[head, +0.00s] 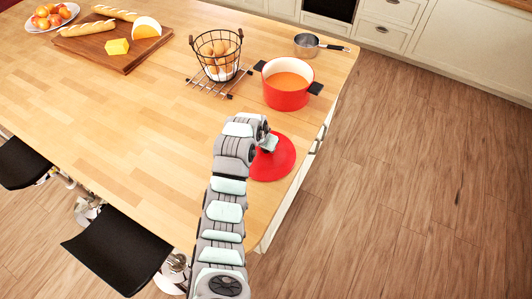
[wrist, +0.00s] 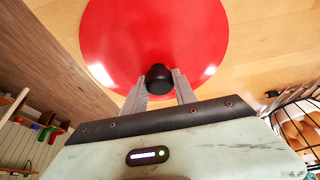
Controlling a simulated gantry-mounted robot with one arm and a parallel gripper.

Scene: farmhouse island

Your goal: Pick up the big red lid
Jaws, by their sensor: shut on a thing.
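The big red lid (head: 272,160) is near the right edge of the wooden island top, in front of the red pot. In the wrist view the lid (wrist: 155,35) is a wide red disc with a black knob (wrist: 159,78) at its middle. My gripper (wrist: 160,84) has one finger on each side of the knob and is shut on it. In the head view my gripper (head: 268,143) is over the lid and hides part of it. I cannot tell whether the lid touches the island top or is slightly above it.
The red pot (head: 288,92) of orange soup stands behind the lid. A wire basket of eggs (head: 218,55) is on a rack to its left. A saucepan (head: 306,45) is at the far edge. A bread board (head: 110,52) is far left. The middle left top (head: 110,130) is clear.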

